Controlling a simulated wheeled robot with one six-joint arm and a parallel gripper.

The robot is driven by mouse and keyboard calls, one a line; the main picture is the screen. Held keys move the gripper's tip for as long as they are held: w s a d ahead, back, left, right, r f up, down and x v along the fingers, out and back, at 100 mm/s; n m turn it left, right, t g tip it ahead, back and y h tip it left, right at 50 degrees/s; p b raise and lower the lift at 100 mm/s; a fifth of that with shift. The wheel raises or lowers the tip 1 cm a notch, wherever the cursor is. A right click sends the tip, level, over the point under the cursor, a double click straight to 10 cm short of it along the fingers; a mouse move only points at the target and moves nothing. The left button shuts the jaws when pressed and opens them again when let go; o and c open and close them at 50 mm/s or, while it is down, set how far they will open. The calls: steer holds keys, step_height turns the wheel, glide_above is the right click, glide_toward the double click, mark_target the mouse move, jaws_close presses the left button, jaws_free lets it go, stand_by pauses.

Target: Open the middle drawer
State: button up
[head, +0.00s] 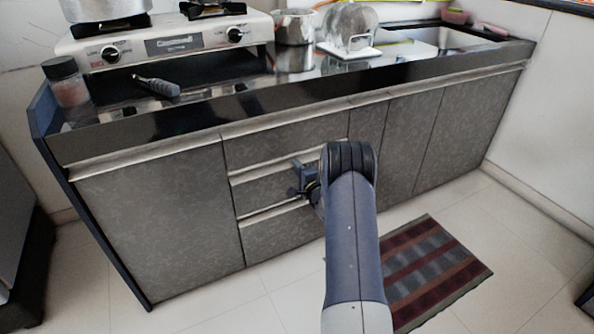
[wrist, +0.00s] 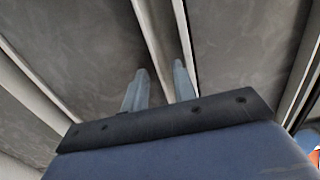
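The middle drawer (head: 263,191) is a grey patterned front in the stack of three, with a pale handle strip (head: 258,173) along its top edge. It looks shut, about flush with its neighbours. My gripper (head: 298,180) is in front of the right part of this drawer, and my arm hides the drawer's right end. In the wrist view, the two fingers of my gripper (wrist: 160,68) are apart, pointing at the drawer fronts. A pale strip (wrist: 153,38) runs between the fingertips. I cannot tell whether they touch it.
The top drawer (head: 285,146) and bottom drawer (head: 280,233) lie above and below. A cabinet door (head: 160,215) is to the left. The dark countertop (head: 215,108) overhangs above, with a stove (head: 165,45). A striped mat (head: 430,270) lies on the otherwise open floor.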

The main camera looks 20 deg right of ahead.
steer(key=shift+c, duration=0.5)
jaws_close()
stand_by(0.8)
